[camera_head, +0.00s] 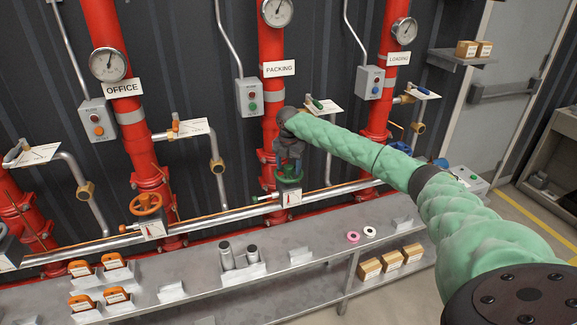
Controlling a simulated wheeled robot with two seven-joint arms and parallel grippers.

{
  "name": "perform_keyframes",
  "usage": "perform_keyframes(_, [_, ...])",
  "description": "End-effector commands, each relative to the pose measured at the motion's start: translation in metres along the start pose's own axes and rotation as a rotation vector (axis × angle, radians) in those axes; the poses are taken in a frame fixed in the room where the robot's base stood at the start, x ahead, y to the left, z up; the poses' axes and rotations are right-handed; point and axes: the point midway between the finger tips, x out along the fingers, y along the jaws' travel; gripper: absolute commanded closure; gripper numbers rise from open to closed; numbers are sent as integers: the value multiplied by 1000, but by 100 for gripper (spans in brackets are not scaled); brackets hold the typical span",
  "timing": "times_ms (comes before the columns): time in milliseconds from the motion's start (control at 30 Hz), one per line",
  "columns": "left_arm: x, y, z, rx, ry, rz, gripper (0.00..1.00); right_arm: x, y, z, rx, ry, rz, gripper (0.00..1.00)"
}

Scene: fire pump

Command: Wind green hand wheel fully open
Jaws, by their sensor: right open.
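The green hand wheel (289,168) sits on a valve with a white indicator plate, at the foot of the middle red pipe (270,95) labelled PACKING. My right arm comes in from the right, and my right gripper (289,160) points down at the wheel from just above. Its jaws are open, close to or around the wheel's top; I cannot tell whether they touch it. The gripper hides part of the wheel. My left gripper is not in view.
An orange hand wheel (146,204) is on the OFFICE pipe at left. A horizontal silver pipe (225,215) runs behind a grey bench (215,290) holding cylinders, orange-handled items and small boxes. A door (500,80) is at right.

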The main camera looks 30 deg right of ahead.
Motion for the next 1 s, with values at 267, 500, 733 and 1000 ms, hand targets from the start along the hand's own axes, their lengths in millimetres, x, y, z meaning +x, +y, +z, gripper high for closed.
perform_keyframes(267, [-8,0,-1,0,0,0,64,-10,0,0,1,0,0,38])
perform_keyframes(500, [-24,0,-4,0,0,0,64,-29,0,0,2,0,1,38])
perform_keyframes(733, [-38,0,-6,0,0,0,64,-48,0,0,2,0,1,38])
perform_keyframes(1000, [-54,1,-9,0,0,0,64,-68,0,0,2,0,0,38])
